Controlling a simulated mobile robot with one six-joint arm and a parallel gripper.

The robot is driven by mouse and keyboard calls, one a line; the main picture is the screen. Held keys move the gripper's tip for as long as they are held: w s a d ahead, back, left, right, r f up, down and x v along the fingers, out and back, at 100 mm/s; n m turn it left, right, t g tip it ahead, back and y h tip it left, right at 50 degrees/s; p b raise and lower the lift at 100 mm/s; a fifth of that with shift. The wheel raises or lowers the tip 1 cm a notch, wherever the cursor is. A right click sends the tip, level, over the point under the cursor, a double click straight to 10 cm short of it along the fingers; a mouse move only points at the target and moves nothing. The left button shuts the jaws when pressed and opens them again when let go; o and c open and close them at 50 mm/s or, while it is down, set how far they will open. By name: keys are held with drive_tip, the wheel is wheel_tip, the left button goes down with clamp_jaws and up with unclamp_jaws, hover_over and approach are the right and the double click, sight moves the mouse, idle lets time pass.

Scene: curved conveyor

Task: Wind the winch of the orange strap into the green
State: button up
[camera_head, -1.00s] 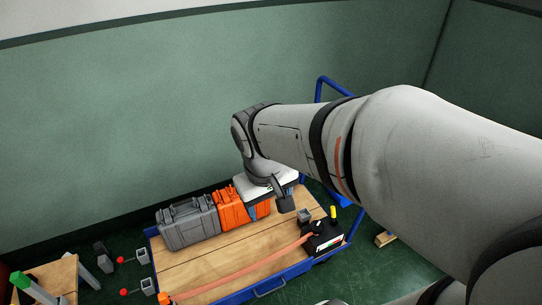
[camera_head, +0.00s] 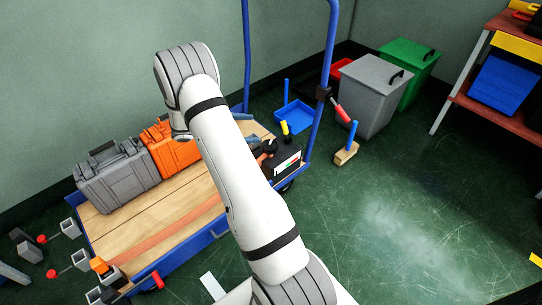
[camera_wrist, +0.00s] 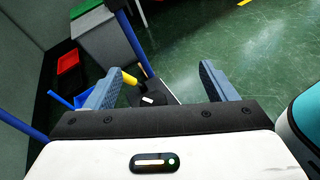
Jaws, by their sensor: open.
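The orange strap (camera_head: 172,230) runs flat along the wooden cart deck to a black winch (camera_head: 282,158) at the deck's right end. The winch has a yellow crank handle (camera_head: 284,128) standing up and a small coloured gauge (camera_head: 288,165) on its side; the pointer is too small to read. My gripper (camera_wrist: 160,68) is open and empty. In the wrist view the yellow handle (camera_wrist: 129,78) shows between the fingers, nearer the left one, with the black winch (camera_wrist: 150,98) below. Contact cannot be told. In the head view my arm largely hides the gripper.
A grey case (camera_head: 118,177) and an orange case (camera_head: 172,150) stand at the deck's back left. The cart's blue push frame (camera_head: 322,75) rises beside the winch. Grey (camera_head: 370,95) and green bins (camera_head: 408,70) stand behind.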

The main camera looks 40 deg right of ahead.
sight(270, 144)
drive_tip(key=w+d+f+n+t+h+b, duration=0.1)
drive_tip(key=w+d+f+n+h+b, duration=0.15)
drive_tip(key=f, duration=0.55)
drive_tip(key=w+d+f+n+t+h+b, duration=0.1)
drive_tip(key=f+n+b, duration=0.15)
drive_tip(key=f, duration=0.55)
drive_tip(key=shift+m, duration=0.4)
drive_tip(key=d+b, duration=0.1)
drive_tip(key=d, duration=0.1)
drive_tip(key=s+d+b, duration=0.1)
drive_tip(key=d, duration=0.2)
drive_tip(key=d+b, duration=0.1)
drive_tip(key=d, duration=0.1)
drive_tip(key=shift+s+d+f, duration=0.15)
drive_tip(key=shift+f, duration=0.05)
drive_tip(key=shift+c, duration=0.6)
